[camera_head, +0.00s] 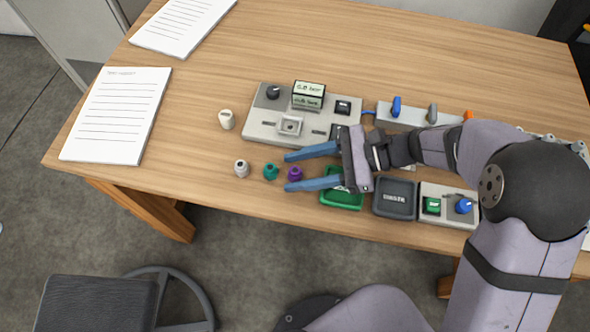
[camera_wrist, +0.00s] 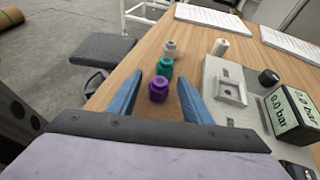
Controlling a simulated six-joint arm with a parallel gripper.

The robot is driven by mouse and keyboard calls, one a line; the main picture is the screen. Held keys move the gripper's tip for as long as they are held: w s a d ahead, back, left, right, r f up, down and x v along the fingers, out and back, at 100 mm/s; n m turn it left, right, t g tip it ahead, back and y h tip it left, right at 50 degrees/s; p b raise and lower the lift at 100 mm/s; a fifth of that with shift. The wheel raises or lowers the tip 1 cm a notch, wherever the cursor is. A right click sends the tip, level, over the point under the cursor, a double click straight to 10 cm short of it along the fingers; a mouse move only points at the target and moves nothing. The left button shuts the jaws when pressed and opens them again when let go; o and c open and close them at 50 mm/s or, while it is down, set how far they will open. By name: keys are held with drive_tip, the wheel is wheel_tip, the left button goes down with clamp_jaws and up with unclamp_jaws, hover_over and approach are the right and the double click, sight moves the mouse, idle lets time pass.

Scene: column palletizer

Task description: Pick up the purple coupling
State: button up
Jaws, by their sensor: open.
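The purple coupling (camera_head: 295,174) stands on the wooden table near its front edge, the closest to my gripper in a row of small couplings. My gripper (camera_head: 288,171) is open, its two blue fingers pointing left on either side of the purple coupling in the head view. In the wrist view the purple coupling (camera_wrist: 158,89) shows between the two blue fingers (camera_wrist: 158,92), with space visible on both sides. I cannot tell whether the fingers are at its height.
A teal coupling (camera_head: 270,172) and a white one (camera_head: 241,169) stand just left of the purple one. A white cylinder (camera_head: 227,119) stands behind. A grey gauge panel (camera_head: 262,128) lies close behind my fingers. A green tray (camera_head: 343,204) and a grey tray (camera_head: 394,212) sit by the front edge.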

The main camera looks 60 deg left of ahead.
sight(295, 170)
drive_tip(key=shift+s+a+f, duration=0.2)
drive_tip(key=shift+s+a, duration=0.1)
drive_tip(key=shift+s, duration=0.15)
drive_tip(key=c, duration=1.1)
drive_tip(key=shift+r, duration=0.15)
drive_tip(key=shift+c, duration=0.2)
wheel_tip(295, 170, up, 10)
drive_tip(key=shift+f, duration=0.1)
